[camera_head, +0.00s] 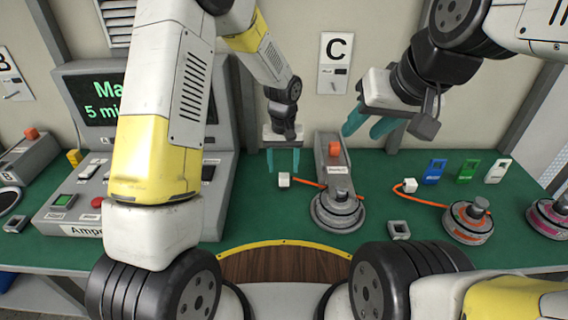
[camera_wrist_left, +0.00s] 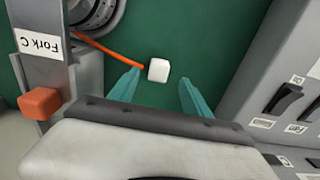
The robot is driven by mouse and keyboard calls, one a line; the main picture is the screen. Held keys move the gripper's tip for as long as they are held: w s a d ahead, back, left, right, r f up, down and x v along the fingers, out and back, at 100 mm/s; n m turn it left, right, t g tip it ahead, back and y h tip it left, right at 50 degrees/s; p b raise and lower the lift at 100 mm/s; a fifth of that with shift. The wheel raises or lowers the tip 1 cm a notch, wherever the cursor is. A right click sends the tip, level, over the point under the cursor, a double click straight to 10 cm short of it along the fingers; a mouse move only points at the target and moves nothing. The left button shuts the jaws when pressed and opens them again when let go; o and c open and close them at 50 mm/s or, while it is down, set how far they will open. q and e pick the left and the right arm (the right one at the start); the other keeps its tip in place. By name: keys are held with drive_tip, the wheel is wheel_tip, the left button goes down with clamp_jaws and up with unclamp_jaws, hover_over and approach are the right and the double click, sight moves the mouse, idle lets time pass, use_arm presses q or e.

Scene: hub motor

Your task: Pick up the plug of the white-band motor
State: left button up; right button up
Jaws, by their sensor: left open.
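The white-band motor (camera_head: 338,207) is a round grey-white disc on the green table, just in front of the Fork C stand (camera_head: 331,158). An orange cable runs left from it to its plug (camera_head: 284,180), a small white block lying on the table. In the left wrist view the plug (camera_wrist_left: 158,70) shows just beyond and between the teal fingertips. My left gripper (camera_head: 283,161) is open and empty, pointing down near the plug. My right gripper (camera_head: 368,128) is raised to the right of the stand, its teal fingers apart and empty.
An orange-band motor (camera_head: 468,222) with its own white plug (camera_head: 410,185) and a pink-band motor (camera_head: 550,215) are at right. A grey console (camera_head: 110,195) stands left. A small grey socket (camera_head: 398,229) lies in front.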

sight(284, 175)
use_arm(q)
wheel_tip(284, 175, down, 5)
drive_tip(key=shift+d+f, duration=0.1)
drive_tip(key=shift+d, duration=0.05)
drive_tip(key=shift+c, duration=0.5)
clamp_jaws()
